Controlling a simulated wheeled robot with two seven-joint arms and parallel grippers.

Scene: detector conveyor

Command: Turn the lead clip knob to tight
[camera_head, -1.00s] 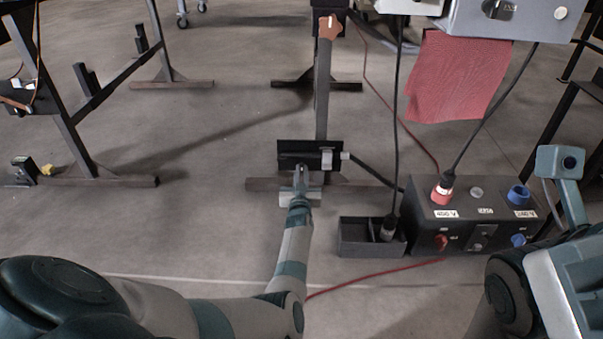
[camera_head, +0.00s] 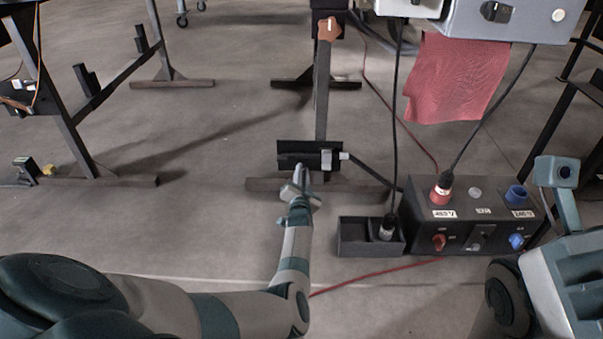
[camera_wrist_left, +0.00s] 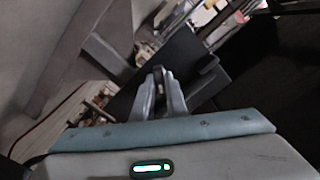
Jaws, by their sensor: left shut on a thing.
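The lead clip is a dark block (camera_head: 290,148) with a silvery fitting at its right, low on the upright post. My left gripper (camera_head: 300,178) reaches its near side, just below the block. In the left wrist view the gripper (camera_wrist_left: 160,90) is shut on a small dark knob (camera_wrist_left: 158,75) between its fingertips. The fingers cover most of the knob, and its pointer or marks cannot be made out. In the head view the knob is hidden by the gripper.
A black supply box (camera_head: 466,240) with red and blue connectors stands right of the clip, beside a small open black tray (camera_head: 360,238). Black cables and a red lead run nearby. A red cloth (camera_head: 455,78) hangs above.

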